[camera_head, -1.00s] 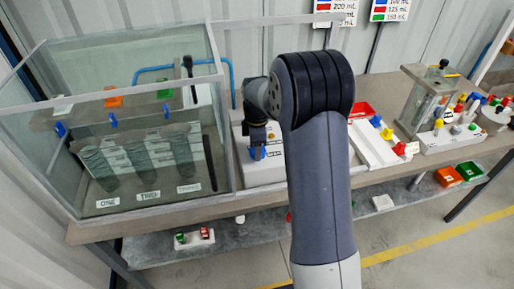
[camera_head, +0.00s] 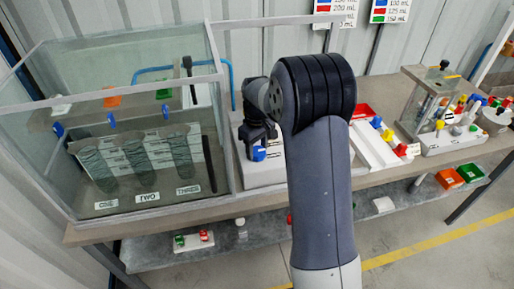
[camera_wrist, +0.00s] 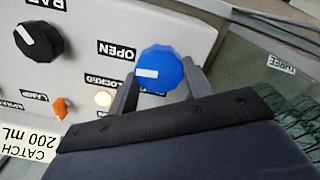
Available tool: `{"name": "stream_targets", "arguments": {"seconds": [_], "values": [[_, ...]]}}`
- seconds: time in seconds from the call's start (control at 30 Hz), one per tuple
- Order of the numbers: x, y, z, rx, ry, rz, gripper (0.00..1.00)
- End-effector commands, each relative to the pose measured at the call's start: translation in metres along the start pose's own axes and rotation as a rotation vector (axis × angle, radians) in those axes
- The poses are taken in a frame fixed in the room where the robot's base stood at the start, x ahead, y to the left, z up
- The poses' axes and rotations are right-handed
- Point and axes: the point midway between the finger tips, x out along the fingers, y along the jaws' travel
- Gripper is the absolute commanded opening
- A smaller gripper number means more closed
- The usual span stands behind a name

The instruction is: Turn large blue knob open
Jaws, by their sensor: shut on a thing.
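The large blue knob (camera_wrist: 160,68) sticks out of a white panel in the wrist view, with a white mark on its face pointing left. My gripper (camera_wrist: 163,85) is shut on the knob, with one dark finger on each side. The OPEN label (camera_wrist: 117,50) is to the upper left of the mark. The partly hidden CLOSED label (camera_wrist: 103,78) is to its left and slightly lower. In the head view the knob (camera_head: 259,154) shows below my gripper (camera_head: 259,143), on the white box left of my arm.
A black knob (camera_wrist: 38,42), an orange switch (camera_wrist: 60,107) and a lit lamp (camera_wrist: 103,99) are on the same panel. A glass tank (camera_head: 120,130) stands close on the left in the head view. White trays (camera_head: 375,143) with coloured pieces lie to the right.

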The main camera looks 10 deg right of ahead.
Motion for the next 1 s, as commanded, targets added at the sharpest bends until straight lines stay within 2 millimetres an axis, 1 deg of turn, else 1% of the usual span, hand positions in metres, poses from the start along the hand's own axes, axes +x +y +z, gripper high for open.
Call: {"name": "stream_targets", "arguments": {"seconds": [0.1, 0.3, 0.8, 0.83, 1.0], "values": [[-0.0007, 0.0007, -0.0003, 0.052, 0.002, 0.002, 0.25], [-0.0008, 0.0008, -0.0003, 0.103, 0.002, 0.002, 0.25], [-0.0009, 0.0007, -0.0004, 0.122, 0.002, 0.001, 0.25], [-0.0009, 0.0007, -0.0004, 0.122, 0.002, 0.001, 0.49], [-0.0007, 0.0006, -0.0002, 0.120, 0.002, 0.001, 0.63]]}}
